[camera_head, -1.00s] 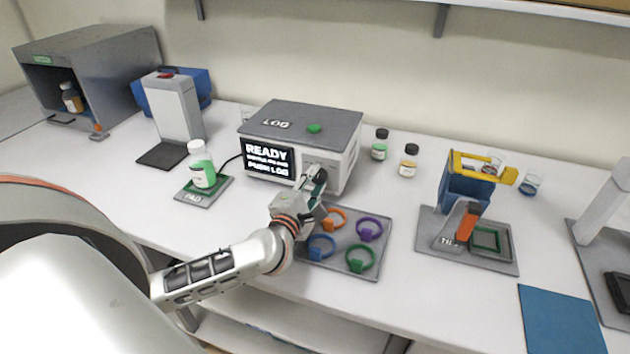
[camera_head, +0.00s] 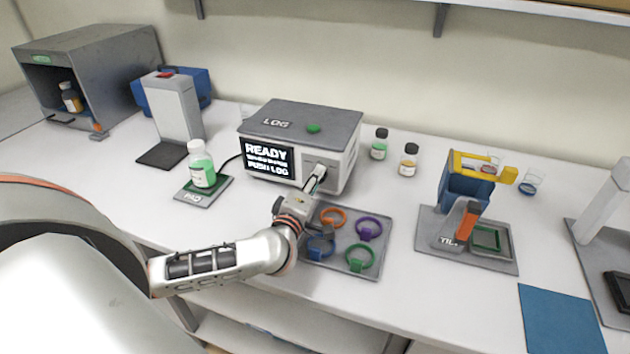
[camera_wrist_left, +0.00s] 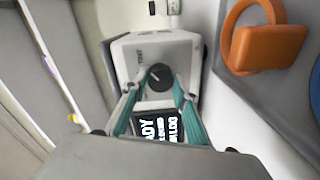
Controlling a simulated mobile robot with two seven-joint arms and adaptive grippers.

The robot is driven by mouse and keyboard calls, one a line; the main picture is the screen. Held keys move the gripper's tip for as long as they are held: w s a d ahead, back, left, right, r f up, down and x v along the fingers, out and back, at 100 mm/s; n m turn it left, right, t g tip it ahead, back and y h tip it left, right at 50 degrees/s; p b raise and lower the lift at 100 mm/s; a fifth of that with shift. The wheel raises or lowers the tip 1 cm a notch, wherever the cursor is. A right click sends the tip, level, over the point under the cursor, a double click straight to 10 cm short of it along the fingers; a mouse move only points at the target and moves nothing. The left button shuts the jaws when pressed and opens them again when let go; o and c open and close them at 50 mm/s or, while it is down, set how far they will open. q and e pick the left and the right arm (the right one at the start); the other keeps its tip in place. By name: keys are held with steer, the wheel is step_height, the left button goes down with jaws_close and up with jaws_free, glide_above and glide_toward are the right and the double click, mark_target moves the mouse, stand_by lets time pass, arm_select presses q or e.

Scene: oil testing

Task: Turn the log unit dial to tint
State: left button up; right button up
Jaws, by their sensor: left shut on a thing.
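The log unit (camera_head: 300,120) is a white box with a grey lid, a green button on top and a lit screen (camera_head: 267,159) reading READY and PUSH LOG. Its round black dial (camera_wrist_left: 160,77) with a pale pointer mark is on the front face, right of the screen in the head view. My left gripper (camera_head: 316,180) reaches the front of the unit at the dial. In the left wrist view its two green-lined fingers (camera_wrist_left: 157,92) are on either side of the dial, shut on it. My right gripper is not in view.
A grey tray (camera_head: 381,262) with several coloured rings lies under and right of my left wrist. A green bottle (camera_head: 201,168) stands on a pad at left. Two small jars stand right of the unit. A blue and yellow device (camera_head: 468,187) stands further right.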

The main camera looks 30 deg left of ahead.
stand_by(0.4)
arm_select(q)
steer(key=o, duration=1.1)
steer(key=v, duration=1.2)
